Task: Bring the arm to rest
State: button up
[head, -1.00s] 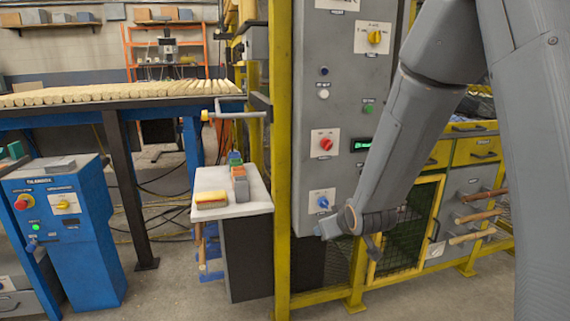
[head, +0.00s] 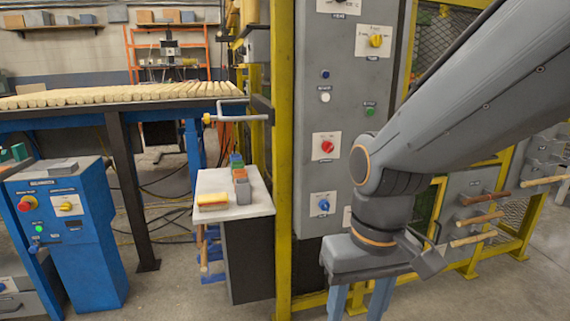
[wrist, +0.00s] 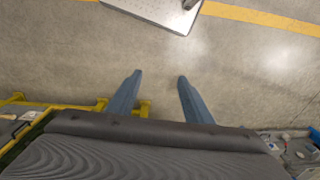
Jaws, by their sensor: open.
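My gripper (head: 361,304) hangs below my arm at the right of the head view, pointing down in front of the grey control cabinet (head: 328,120). Its two blue fingers are apart with nothing between them, and their tips run past the lower edge of that view. In the wrist view my gripper (wrist: 158,78) is open above bare concrete floor. The fingers touch nothing there.
The cabinet carries a red knob (head: 326,147) and a blue knob (head: 323,205). Wooden handles (head: 485,198) jut out at right. A yellow post (head: 282,150) stands beside the cabinet.

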jog(key=d+r+m+p, duration=0.2)
jog(key=d+r+p, duration=0.6)
jog(key=p, duration=0.7)
jog(key=shift+d+m+h, duration=0.15)
jog(key=shift+m+h, duration=0.15)
dwell(1.2)
